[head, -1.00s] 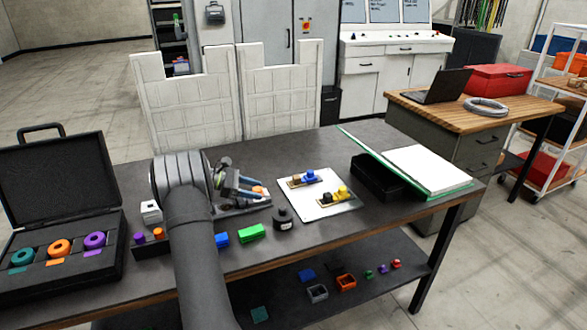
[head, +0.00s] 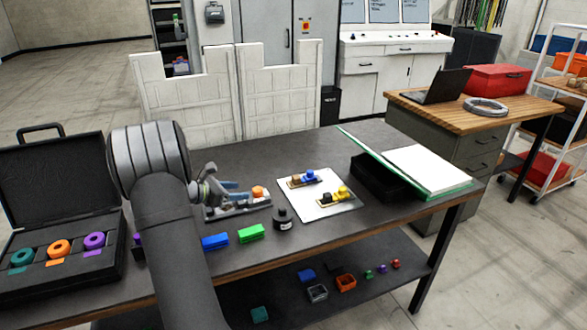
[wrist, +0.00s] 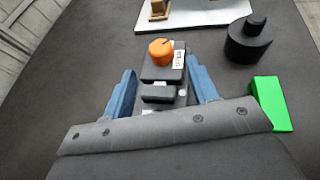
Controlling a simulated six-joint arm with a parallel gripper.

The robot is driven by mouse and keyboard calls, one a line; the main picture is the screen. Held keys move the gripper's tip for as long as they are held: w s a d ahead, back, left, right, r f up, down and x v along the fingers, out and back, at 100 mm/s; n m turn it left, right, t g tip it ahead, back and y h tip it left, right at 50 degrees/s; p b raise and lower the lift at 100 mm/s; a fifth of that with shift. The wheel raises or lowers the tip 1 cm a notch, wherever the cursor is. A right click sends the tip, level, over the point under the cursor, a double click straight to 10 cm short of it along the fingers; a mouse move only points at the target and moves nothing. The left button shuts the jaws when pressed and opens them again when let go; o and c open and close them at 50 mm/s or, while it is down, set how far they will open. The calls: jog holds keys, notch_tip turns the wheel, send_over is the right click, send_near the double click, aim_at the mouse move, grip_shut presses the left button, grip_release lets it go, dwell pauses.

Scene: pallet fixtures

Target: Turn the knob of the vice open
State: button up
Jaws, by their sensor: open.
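The vice is a dark grey block fixture with an orange knob on top. In the wrist view the knob (wrist: 160,51) is ahead of my gripper (wrist: 161,69), in front of the gap between its blue fingers. The dark vice body (wrist: 163,74) lies partly between the fingers. My gripper is open, with nothing held. In the head view the orange knob (head: 259,192) shows just right of my gripper (head: 243,191), and the vice base (head: 224,211) is partly hidden by it. I cannot tell whether the fingers touch the vice.
A green block (head: 250,233), a blue block (head: 215,242) and a black weight-like piece (head: 283,219) stand near the vice. A white plate (head: 323,207) with small fixtures lies to the right. An open black case (head: 62,262) is at the left.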

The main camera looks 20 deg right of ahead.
jog(key=v, duration=1.1)
jog(key=s+d+r+m+g, duration=0.1)
jog(key=s+d+r+m, duration=0.25)
jog(key=d, duration=0.45)
jog(key=s+d+r+m+g, duration=0.25)
jog(key=d+r+m, duration=0.2)
jog(key=d, duration=0.25)
jog(key=s+d+r+m+y, duration=0.1)
jog(key=s+d+r+m, duration=0.1)
jog(key=s, duration=0.3)
jog(key=s+d+r+m+y, duration=0.1)
jog(key=s+d+r, duration=0.2)
jog(key=s, duration=0.3)
jog(key=shift+s+d+m, duration=0.3)
jog(key=shift+d+m, duration=0.1)
jog(key=shift+d, duration=0.25)
jog(key=n+t+h, duration=0.2)
jog(key=n+t, duration=0.3)
jog(key=n, duration=0.8)
send_near(258, 189)
jog(key=shift+y, duration=0.3)
jog(key=x, duration=1)
jog(key=shift+w+d+r, duration=0.1)
jog(key=shift+d+r, duration=0.05)
jog(key=shift+d, duration=0.1)
jog(key=shift+c, duration=0.2)
